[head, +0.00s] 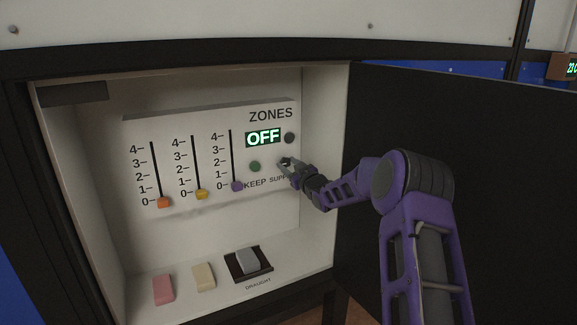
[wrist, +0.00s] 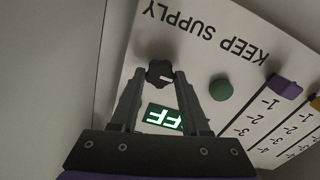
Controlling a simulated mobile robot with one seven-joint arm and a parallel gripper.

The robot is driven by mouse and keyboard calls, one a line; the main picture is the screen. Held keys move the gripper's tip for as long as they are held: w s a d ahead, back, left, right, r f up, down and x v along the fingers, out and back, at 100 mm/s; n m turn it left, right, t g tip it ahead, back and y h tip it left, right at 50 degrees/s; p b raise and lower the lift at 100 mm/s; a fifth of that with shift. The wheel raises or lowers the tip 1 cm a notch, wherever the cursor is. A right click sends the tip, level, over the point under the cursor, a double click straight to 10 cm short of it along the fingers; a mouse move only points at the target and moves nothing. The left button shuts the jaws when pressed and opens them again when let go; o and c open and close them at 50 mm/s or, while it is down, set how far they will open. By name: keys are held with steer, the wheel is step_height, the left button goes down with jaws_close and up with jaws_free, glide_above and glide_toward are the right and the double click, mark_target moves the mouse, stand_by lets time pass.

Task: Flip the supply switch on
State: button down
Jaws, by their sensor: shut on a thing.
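The supply switch is a dark lobed knob with a white mark (wrist: 160,70), above the word SUPPLY on the white ZONES panel (head: 180,125). The green-lit display (head: 263,138) reads OFF. In the wrist view the display (wrist: 160,115) is partly hidden by my fingers.
A green KEEP button (head: 255,166) is left of the knob, and a dark round part (head: 290,138) is above it. Orange (head: 164,203), yellow (head: 202,194) and purple (head: 237,186) sliders sit at 0. A grey DRAUGHT rocker (head: 248,261) is below. The dark door (head: 480,200) stands open.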

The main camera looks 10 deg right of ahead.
steer(key=shift+m, duration=0.4)
steer(key=m, duration=0.3)
steer(key=shift+d+m+p, duration=0.1)
steer(key=shift+m+p, duration=0.25)
steer(key=shift+m, duration=0.05)
steer(key=m, duration=0.4)
steer(key=shift+m+p, duration=0.3)
steer(key=m, duration=0.4)
steer(key=shift+d, duration=0.1)
steer(key=m, duration=0.4)
steer(key=shift+f+m, duration=0.1)
steer(key=shift+m, duration=0.2)
steer(key=shift+c, duration=1.9)
jaws_free()
